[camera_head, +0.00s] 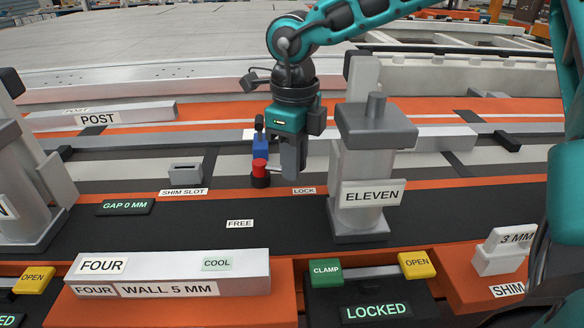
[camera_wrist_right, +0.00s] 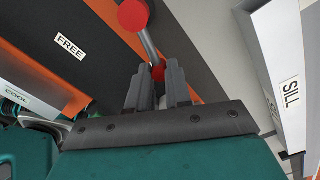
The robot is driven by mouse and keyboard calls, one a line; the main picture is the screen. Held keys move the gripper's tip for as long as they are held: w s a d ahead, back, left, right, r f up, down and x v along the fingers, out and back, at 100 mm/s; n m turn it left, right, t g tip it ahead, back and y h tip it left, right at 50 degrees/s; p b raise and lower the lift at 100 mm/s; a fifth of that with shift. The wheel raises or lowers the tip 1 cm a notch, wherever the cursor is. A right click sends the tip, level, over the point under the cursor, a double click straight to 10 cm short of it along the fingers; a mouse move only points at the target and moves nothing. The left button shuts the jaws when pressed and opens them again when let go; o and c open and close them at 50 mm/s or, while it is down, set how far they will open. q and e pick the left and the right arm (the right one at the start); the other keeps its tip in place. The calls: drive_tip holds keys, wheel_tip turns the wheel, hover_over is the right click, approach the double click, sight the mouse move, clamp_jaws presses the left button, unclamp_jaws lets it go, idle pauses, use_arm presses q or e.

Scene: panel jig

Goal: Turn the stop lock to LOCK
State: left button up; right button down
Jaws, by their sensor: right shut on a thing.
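The stop lock has a red cap on a black base (camera_head: 260,172), left of my right gripper (camera_head: 292,176) in the head view. A grey lever runs right from it to my fingers. In the wrist view the red cap (camera_wrist_right: 133,16) joins a grey lever (camera_wrist_right: 148,45) with a red end (camera_wrist_right: 158,72). My right gripper, also in the wrist view (camera_wrist_right: 158,80), is shut on that lever end, partly hidden by the fingers. The LOCK label (camera_head: 303,190) lies just below and right of the fingertips. The FREE label (camera_head: 240,224) lies nearer the front. My left gripper is not in view.
The ELEVEN post (camera_head: 372,195) stands close to the right of my gripper. A blue block (camera_head: 260,144) is behind the lock, and the shim slot block (camera_head: 185,173) is to its left. The WALL 5 MM bar (camera_head: 170,272) lies in front. The dark strip around FREE is clear.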

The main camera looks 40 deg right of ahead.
drive_tip(key=n, duration=0.1)
drive_tip(key=w+d+n, duration=0.1)
drive_tip(key=shift+w+n+b, duration=0.1)
drive_tip(key=shift+n+b, duration=0.2)
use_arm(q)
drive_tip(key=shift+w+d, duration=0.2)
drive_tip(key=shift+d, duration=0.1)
use_arm(e)
drive_tip(key=shift+w+d+n, duration=0.1)
drive_tip(key=shift+w+n, duration=0.1)
drive_tip(key=shift+n, duration=0.4)
drive_tip(key=c, duration=1.1)
unclamp_jaws()
drive_tip(key=shift+o, duration=0.2)
